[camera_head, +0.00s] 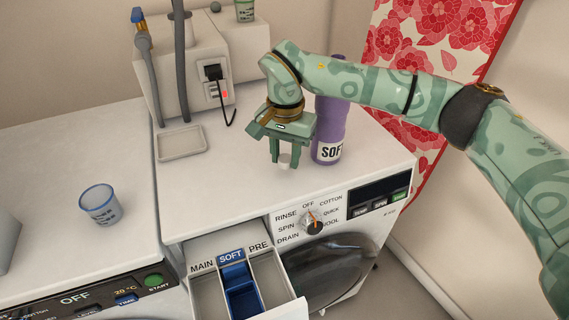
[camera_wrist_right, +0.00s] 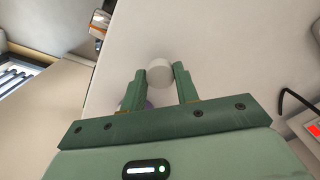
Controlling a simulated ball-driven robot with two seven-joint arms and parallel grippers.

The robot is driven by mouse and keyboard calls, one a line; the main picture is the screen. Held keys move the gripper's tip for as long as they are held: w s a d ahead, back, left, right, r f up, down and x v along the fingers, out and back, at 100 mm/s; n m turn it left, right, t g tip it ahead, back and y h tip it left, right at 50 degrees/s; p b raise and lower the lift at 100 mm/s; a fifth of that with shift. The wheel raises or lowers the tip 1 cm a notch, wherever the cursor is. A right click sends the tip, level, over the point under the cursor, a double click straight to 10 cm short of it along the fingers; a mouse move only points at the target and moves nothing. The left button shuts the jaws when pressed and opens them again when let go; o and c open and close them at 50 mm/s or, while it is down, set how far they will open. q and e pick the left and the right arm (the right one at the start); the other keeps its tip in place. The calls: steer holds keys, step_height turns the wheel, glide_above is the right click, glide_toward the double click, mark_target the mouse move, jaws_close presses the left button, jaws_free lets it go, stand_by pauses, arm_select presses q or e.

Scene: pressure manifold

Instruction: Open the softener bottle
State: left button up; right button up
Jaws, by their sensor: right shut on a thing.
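The softener bottle (camera_head: 330,125) is purple with a white label reading "SOF". It stands upright on top of the right washing machine, partly hidden behind my right arm. My right gripper (camera_head: 285,162) points down in front of and to the left of the bottle, apart from it. It is shut on a small white cap, which shows between the fingertips in the wrist view (camera_wrist_right: 159,73). The bottle's mouth cannot be made out clearly. My left gripper is not in view.
The washer's detergent drawer (camera_head: 207,297) is pulled out, with a blue SOFT compartment (camera_head: 241,290) between MAIN and PRE. A shallow tray (camera_head: 181,142) lies at the back left of the washer top. A measuring cup (camera_head: 100,204) stands on the left machine. A socket with a black cable (camera_head: 213,73) is behind.

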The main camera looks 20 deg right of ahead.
step_height(320, 180, down, 3)
steer(key=shift+r+b, duration=0.2)
steer(key=shift+b, duration=0.1)
steer(key=shift+w, duration=0.1)
steer(key=shift+r, duration=0.2)
steer(key=o, duration=1.1)
steer(key=shift+f, duration=0.15)
